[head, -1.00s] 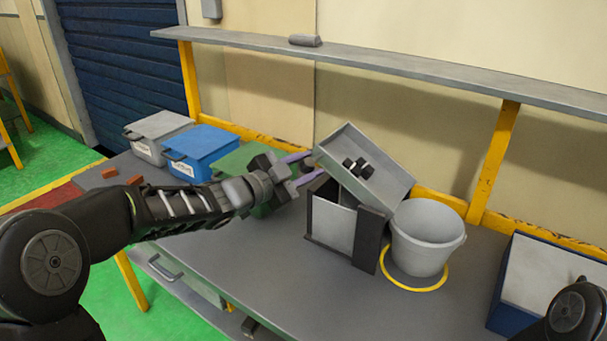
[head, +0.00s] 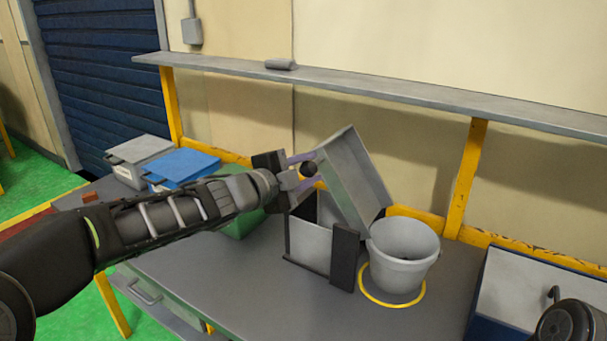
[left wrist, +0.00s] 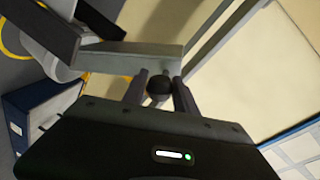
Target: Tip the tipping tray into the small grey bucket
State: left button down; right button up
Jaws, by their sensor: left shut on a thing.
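The grey tipping tray (head: 372,178) is tilted steeply on its stand (head: 310,243), its far end raised on the left and its low end over the rim of the small grey bucket (head: 402,268). My left gripper (head: 307,172) is shut on the tray's dark round knob (head: 309,168) at the raised end; the knob also shows between the fingers in the left wrist view (left wrist: 159,87). No black pieces show in the visible part of the tray. The bucket stands upright in a yellow ring; its bottom is hidden. My right gripper is out of view.
Grey (head: 140,150), blue (head: 182,168) and green (head: 240,225) bins stand at the back left of the bench. A blue-sided box (head: 530,285) is at the right. A shelf (head: 390,95) runs above the back. The bench front is clear.

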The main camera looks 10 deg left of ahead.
pick_arm(q)
jog(key=shift+s+d+r+m, duration=0.2)
jog(key=shift+d+r+m, duration=0.15)
jog(key=shift+d, duration=0.2)
jog(key=c, duration=1)
grip_release()
jog(key=shift+d, duration=0.15)
jog(key=shift+s, duration=0.1)
jog(key=shift+s+a, duration=0.25)
jog(key=shift+a, duration=0.1)
jog(key=p+v, duration=0.1)
jog(key=v, duration=0.6)
